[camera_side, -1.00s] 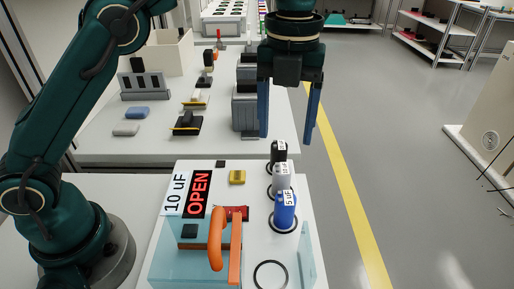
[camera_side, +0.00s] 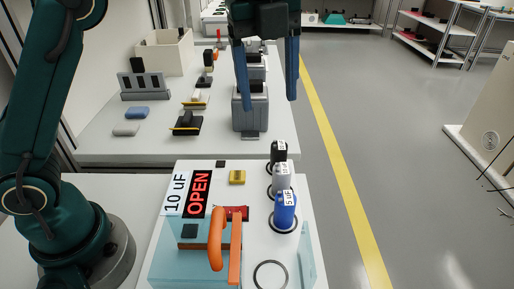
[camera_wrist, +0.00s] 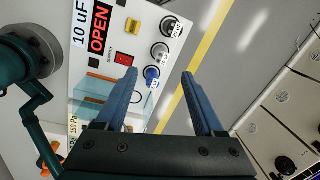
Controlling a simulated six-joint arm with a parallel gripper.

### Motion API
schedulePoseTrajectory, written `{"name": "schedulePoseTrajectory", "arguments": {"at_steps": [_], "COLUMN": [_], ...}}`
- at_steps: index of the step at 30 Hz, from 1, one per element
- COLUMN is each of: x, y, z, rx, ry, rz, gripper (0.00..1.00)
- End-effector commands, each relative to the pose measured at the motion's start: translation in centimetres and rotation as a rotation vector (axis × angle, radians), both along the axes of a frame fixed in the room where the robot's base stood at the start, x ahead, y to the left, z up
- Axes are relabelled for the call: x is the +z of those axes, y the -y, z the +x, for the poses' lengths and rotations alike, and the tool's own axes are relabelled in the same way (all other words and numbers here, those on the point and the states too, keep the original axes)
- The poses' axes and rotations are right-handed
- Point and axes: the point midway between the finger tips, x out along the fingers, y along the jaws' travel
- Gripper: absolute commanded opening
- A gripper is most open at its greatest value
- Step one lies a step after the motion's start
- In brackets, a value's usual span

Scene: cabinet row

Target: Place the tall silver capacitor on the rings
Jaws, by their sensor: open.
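The silver capacitor (camera_side: 282,177) stands upright on the white panel, in the middle of a row of three. A black capacitor (camera_side: 279,152) stands behind it and a blue one marked 5 uF (camera_side: 285,209) in front. Dark rings surround their bases. An empty ring (camera_side: 270,276) lies at the panel's front. In the wrist view the silver capacitor (camera_wrist: 160,52) shows beyond the blue one (camera_wrist: 152,74). My gripper (camera_side: 267,96) is open and empty, well above the panel; it also shows in the wrist view (camera_wrist: 158,75).
The panel (camera_side: 258,190) carries a 10 uF label, an OPEN sign (camera_side: 198,195), a yellow block (camera_side: 237,177) and a red switch (camera_side: 238,213). An orange handle (camera_side: 216,240) rises at the front by clear walls. Grey cabinets (camera_side: 250,112) stand on the bench behind.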

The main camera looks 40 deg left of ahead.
Motion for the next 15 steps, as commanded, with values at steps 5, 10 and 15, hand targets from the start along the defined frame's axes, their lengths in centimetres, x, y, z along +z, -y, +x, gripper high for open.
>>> {"name": "schedulePoseTrajectory", "arguments": {"at_steps": [5, 10, 15], "x": [1.2, 0.9, -0.6], "y": [-2.3, -4.3, -5.9], "z": [-2.4, -5.2, -8.5], "rx": [0.421, 0.82, 1.214], "ry": [0.07, 0.125, 0.171], "rz": [-0.071, -0.163, -0.278], "gripper": [0.7, 0.7, 0.7]}}
